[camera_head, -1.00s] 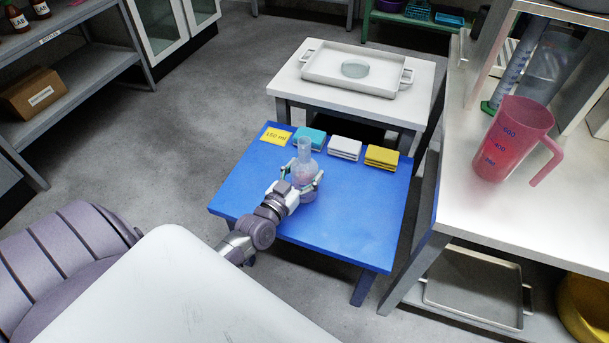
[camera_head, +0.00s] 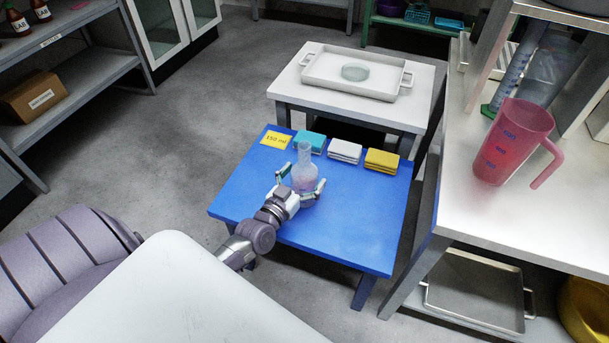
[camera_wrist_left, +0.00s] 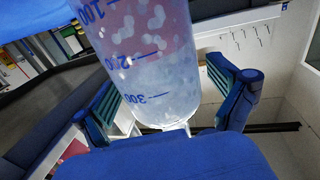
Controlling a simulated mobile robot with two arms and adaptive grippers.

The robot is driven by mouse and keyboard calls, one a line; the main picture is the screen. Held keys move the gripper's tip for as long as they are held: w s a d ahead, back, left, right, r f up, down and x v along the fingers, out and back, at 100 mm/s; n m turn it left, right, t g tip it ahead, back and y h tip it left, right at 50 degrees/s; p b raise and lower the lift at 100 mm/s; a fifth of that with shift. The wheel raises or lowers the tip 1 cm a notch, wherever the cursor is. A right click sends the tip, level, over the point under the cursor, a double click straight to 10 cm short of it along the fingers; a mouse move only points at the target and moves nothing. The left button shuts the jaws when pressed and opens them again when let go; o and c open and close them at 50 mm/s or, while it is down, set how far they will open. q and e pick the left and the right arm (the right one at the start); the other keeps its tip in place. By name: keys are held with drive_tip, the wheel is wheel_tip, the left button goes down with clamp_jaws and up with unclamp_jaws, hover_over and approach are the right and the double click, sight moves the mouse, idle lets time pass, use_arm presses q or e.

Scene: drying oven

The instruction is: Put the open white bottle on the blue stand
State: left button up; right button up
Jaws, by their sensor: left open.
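A clear, narrow-necked flask-like bottle (camera_head: 304,176) with a pinkish lower part stands upright on the blue stand (camera_head: 340,228), near its middle. Its mouth looks open; it looks translucent rather than plain white. In the left wrist view the bottle (camera_wrist_left: 150,60) fills the centre, with blue volume marks. My left gripper (camera_head: 302,181) is open, with one finger on each side of the bottle. In the left wrist view its fingers (camera_wrist_left: 168,108) stand apart from the bottle's sides. My right gripper is not in view.
Behind is a white table with a metal tray (camera_head: 318,78). A pink jug (camera_head: 514,142) stands on the right bench. The stand's front right is clear.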

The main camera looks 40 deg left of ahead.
use_arm(q)
drive_tip(key=shift+r, duration=0.15)
drive_tip(key=s+p, duration=0.1)
drive_tip(key=s, duration=0.4)
drive_tip(key=s+p, duration=0.1)
drive_tip(key=s, duration=0.5)
drive_tip(key=shift+s+d, duration=0.2)
drive_tip(key=shift+s, duration=0.1)
drive_tip(key=shift+s+d, duration=0.1)
drive_tip(key=shift+d, duration=0.15)
drive_tip(key=d+g+h, duration=0.1)
drive_tip(key=d, duration=0.1)
drive_tip(key=d+f+m+g+h, duration=0.1)
drive_tip(key=d, duration=0.2)
drive_tip(key=d+g, duration=0.1)
drive_tip(key=d, duration=0.1)
drive_tip(key=shift+d+f+m+g+h, duration=0.2)
drive_tip(key=shift+m+g+h, duration=0.1)
drive_tip(key=shift+m+h, duration=0.1)
drive_tip(key=s+d+r+g+y, duration=0.1)
drive_tip(key=s+d+g, duration=0.1)
drive_tip(key=s+g, duration=0.3)
drive_tip(key=s+d+r+g+y, duration=0.1)
drive_tip(key=s+d+g, duration=0.1)
drive_tip(key=s+g, duration=0.3)
drive_tip(key=s, duration=0.4)
drive_tip(key=shift+s+m+g, duration=0.2)
drive_tip(key=shift+m+g, duration=0.1)
drive_tip(key=shift+g, duration=0.1)
